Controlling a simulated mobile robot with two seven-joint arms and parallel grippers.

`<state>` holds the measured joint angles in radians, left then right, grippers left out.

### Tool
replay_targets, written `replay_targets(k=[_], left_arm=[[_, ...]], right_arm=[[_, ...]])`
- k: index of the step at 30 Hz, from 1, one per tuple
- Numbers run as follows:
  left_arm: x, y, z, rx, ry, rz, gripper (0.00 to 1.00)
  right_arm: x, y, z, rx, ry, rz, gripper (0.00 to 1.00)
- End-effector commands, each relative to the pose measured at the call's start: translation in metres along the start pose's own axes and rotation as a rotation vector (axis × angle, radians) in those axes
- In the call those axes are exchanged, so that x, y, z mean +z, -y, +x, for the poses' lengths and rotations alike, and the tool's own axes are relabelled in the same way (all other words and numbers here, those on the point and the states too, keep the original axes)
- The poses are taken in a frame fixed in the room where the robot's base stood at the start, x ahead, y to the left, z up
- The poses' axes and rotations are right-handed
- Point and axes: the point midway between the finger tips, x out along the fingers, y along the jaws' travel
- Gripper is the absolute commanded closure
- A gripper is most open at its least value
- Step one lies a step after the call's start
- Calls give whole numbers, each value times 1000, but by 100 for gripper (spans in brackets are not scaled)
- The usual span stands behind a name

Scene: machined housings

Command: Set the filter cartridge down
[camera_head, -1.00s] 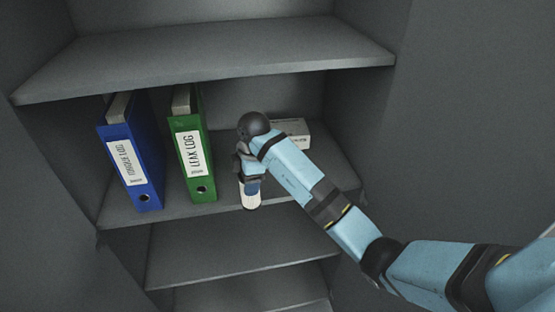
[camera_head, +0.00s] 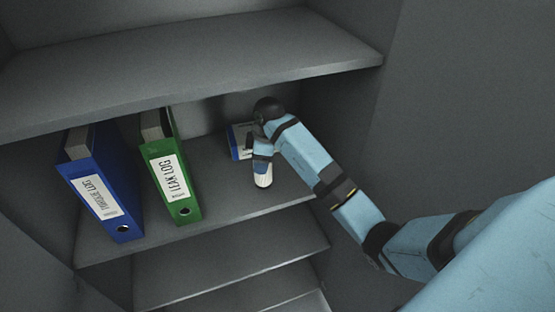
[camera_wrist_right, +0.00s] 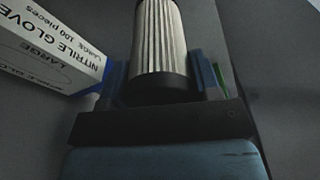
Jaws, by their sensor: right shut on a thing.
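The filter cartridge (camera_wrist_right: 160,40) is a white pleated cylinder with a dark end cap, seen close in the right wrist view. My right gripper (camera_wrist_right: 157,84) is shut on it, with a finger on each side of the capped end. In the head view the cartridge's pale end (camera_head: 263,180) shows below my right gripper (camera_head: 262,160), over the middle shelf (camera_head: 225,200). I cannot tell whether the cartridge touches the shelf. My own wrist and gripper hide much of it there. My left gripper is not in view.
A white and blue nitrile glove box (camera_head: 239,142) stands just left of and behind my right gripper; it also shows in the wrist view (camera_wrist_right: 50,55). A green binder (camera_head: 172,170) and a blue binder (camera_head: 105,185) stand further left. The upper shelf (camera_head: 190,60) overhangs.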

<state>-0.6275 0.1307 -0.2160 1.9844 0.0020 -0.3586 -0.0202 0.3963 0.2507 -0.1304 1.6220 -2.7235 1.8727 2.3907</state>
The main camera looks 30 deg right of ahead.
Motion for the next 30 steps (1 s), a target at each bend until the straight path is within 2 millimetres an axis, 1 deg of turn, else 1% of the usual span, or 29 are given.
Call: replay_targets(k=[1,3,7,11,14,17,20,29,30], left_arm=[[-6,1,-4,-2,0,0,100],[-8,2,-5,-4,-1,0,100],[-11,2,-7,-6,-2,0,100],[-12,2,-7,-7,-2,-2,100],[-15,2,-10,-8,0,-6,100],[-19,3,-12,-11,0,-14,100],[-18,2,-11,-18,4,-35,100],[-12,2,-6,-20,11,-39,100],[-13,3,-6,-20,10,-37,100]], right_arm=[[12,-5,-5,-1,2,2,70],[25,-10,-6,-1,1,2,70],[41,-17,-7,0,1,0,70],[45,-19,-5,-1,0,-1,70],[47,-18,4,-4,1,0,70],[48,-18,18,-5,0,1,70],[50,-19,27,-2,0,-1,70],[50,-19,30,0,0,-1,70],[50,-19,31,0,0,-1,38]])
